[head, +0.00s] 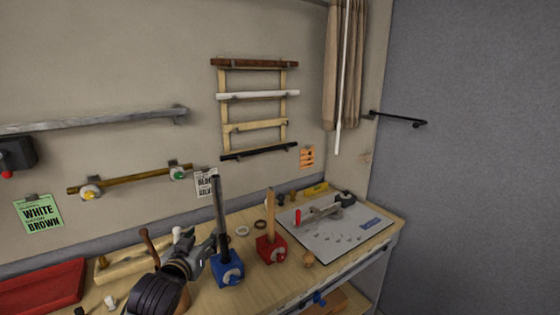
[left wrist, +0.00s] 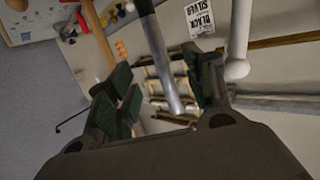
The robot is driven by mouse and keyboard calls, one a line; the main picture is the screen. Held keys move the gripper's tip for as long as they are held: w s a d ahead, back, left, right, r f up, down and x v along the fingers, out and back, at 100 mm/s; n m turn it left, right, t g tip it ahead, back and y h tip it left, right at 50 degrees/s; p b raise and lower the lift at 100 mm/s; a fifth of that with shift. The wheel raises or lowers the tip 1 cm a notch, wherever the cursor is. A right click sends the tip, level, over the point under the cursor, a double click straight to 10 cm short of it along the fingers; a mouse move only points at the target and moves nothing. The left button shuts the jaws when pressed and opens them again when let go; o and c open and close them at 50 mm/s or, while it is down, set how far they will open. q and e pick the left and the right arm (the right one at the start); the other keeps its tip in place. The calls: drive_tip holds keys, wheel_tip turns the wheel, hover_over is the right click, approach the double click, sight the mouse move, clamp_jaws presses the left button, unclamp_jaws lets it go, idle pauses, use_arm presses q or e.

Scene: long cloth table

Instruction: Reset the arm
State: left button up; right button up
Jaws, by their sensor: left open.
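My left gripper (head: 196,250) is low over the table at the front, just left of a dark rod (head: 219,205) standing upright in a blue base (head: 228,270). In the left wrist view its green-padded jaws (left wrist: 157,72) are apart. A grey rod (left wrist: 160,50) shows in the gap between them; I cannot tell whether it lies between the jaws or beyond them. I see no contact. My right gripper is in neither view.
A red base (head: 270,249) with a wooden rod stands to the right, beside a grey board (head: 345,232) with tools. A red tray (head: 40,287) lies at the left. A wall rack (head: 251,128) holds several bars. The air above the table's right half is mostly free.

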use_arm(q)
drive_tip(key=s+f+m+g, duration=0.1)
drive_tip(key=s+f+g, duration=1.1)
drive_tip(key=s+f, duration=1.45)
drive_tip(key=s+f+g, duration=0.1)
drive_tip(key=s+f, duration=0.2)
drive_tip(key=f, duration=2.9)
drive_tip(key=s+a+f, duration=0.2)
drive_tip(key=s+f, duration=0.8)
drive_tip(key=s, duration=0.1)
drive_tip(key=s+a+f+g, duration=0.1)
drive_tip(key=s+a+f, duration=0.1)
drive_tip(key=s+f, duration=0.8)
drive_tip(key=shift+s+f+m+g+y, duration=0.15)
drive_tip(key=shift+s+m+g+y, duration=0.2)
drive_tip(key=shift+s, duration=0.35)
